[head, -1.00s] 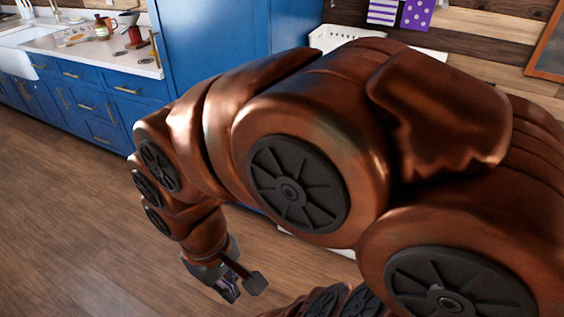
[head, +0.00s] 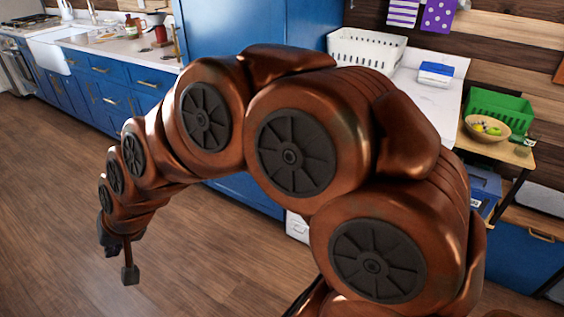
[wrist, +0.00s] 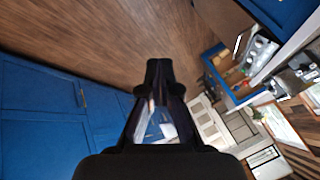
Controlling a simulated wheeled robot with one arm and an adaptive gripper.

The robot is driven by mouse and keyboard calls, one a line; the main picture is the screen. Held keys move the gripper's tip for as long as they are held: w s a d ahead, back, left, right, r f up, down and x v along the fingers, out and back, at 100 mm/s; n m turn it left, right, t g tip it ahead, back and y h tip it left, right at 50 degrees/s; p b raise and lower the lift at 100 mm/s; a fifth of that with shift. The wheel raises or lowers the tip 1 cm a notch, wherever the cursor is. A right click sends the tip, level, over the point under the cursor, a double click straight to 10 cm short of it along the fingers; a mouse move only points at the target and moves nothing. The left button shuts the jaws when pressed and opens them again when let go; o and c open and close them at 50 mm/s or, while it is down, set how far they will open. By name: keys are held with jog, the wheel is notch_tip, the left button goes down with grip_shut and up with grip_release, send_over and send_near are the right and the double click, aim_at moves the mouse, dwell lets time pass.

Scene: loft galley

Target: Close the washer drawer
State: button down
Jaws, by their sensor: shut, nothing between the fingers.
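The washer shows in the head view as a white top (head: 437,98) and a small strip of white front (head: 297,228) below my arm. My arm covers most of its front, so I cannot see the drawer or how far it stands out. My gripper (wrist: 160,66) is shut and empty in the wrist view, its dark fingers meeting at the tips. In the head view the gripper is small and partly turned away at the far left end of my arm, over open floor and apart from the washer.
A white basket (head: 368,48) and a blue-and-white box (head: 435,73) stand on the washer top. A tall blue cabinet (head: 235,25) is left of it. A green crate (head: 499,112) and a fruit bowl (head: 487,128) are at right. The wooden floor (head: 60,220) at left is clear.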

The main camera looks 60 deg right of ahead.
jog(key=w+d+f+m+t+h+b, duration=0.1)
jog(key=w+d+m+t+h+b, duration=0.1)
jog(key=w+d+m+t+b, duration=0.5)
jog(key=w+d+f+m+h+b, duration=0.1)
jog(key=w+d+f+m+h, duration=0.15)
jog(key=w+d, duration=0.6)
jog(key=w+d+f+m+h+b, duration=0.1)
jog(key=d+f+m+h+b, duration=0.1)
jog(key=d+m+h+b, duration=0.3)
jog(key=w+d+f+m+h+b, duration=0.1)
jog(key=w+d+m+h, duration=0.15)
jog(key=d, duration=0.55)
jog(key=s+d+f+m+g+h+b, duration=0.45)
jog(key=s+d+m+g, duration=0.2)
jog(key=s+d, duration=0.3)
jog(key=s+d+f+m+g+h+b, duration=0.3)
jog(key=s+d+f+m+g+h, duration=0.35)
jog(key=s+d, duration=0.3)
jog(key=w+b+x, duration=0.1)
jog(key=x, duration=1.3)
jog(key=shift+r+m, duration=0.2)
jog(key=shift+m, duration=0.2)
